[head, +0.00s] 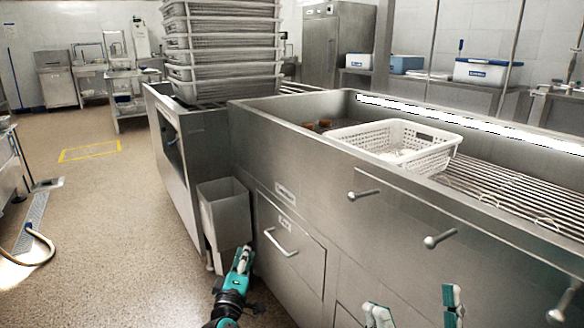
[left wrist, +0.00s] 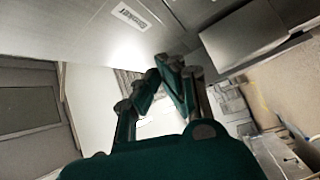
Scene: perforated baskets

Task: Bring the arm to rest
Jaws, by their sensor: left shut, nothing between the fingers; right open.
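Most of the right arm is out of view.
A steel counter (head: 300,160) with knobs fills the right. A white perforated basket (head: 440,150) sits on its rack. A grey bin (head: 225,210) is attached at the counter's side. Stacked baskets (head: 222,55) stand behind. The floor (head: 110,220) on the left is mostly free.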

